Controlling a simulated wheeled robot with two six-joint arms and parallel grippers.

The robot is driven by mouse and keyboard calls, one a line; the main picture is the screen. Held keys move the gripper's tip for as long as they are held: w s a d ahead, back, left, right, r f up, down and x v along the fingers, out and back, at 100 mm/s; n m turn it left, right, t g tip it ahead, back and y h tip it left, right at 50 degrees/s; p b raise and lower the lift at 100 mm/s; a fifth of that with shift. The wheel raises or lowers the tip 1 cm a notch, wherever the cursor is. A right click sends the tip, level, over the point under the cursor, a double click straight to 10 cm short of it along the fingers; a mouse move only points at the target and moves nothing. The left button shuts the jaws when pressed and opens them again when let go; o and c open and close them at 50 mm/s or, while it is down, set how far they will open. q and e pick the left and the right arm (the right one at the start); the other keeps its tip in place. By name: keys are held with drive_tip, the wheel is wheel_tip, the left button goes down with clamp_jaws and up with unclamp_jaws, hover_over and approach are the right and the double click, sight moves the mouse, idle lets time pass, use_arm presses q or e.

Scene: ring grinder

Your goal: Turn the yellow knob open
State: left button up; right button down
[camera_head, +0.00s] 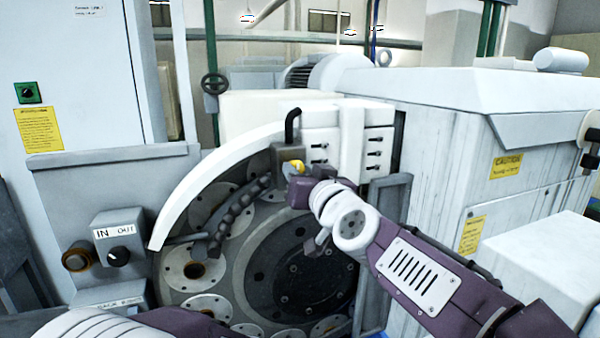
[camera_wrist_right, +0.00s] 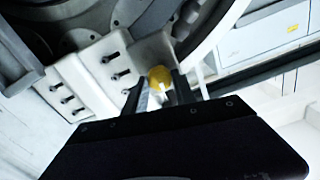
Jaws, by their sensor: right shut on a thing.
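The yellow knob (camera_head: 295,166) sits on a small grey block (camera_head: 287,155) at the upper part of the ring grinder's round face. My right gripper (camera_head: 291,172) reaches it from the lower right. In the right wrist view the yellow knob (camera_wrist_right: 160,78) shows between the two dark fingers of the right gripper (camera_wrist_right: 163,85), which is shut on it. Part of the knob is hidden by the fingers. The knob's exact turn angle cannot be told. My left gripper is not in view; part of my left arm shows at the bottom left.
A curved white guard (camera_head: 205,185) arcs left of the knob. A black bent handle (camera_head: 292,122) rises just above it, and a segmented dark hose (camera_head: 235,210) runs below left. A grey control box with a black dial (camera_head: 118,256) stands at left. A large white cabinet (camera_head: 440,150) fills the right.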

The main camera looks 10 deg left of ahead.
drive_tip(key=shift+m, duration=0.4)
drive_tip(key=m, duration=1.4)
drive_tip(key=m+b, duration=0.1)
drive_tip(key=m, duration=0.6)
drive_tip(key=shift+f, duration=0.25)
drive_tip(key=shift+m, duration=0.3)
drive_tip(key=c, duration=1)
unclamp_jaws()
drive_tip(key=shift+r, duration=0.1)
drive_tip(key=shift+d, duration=0.1)
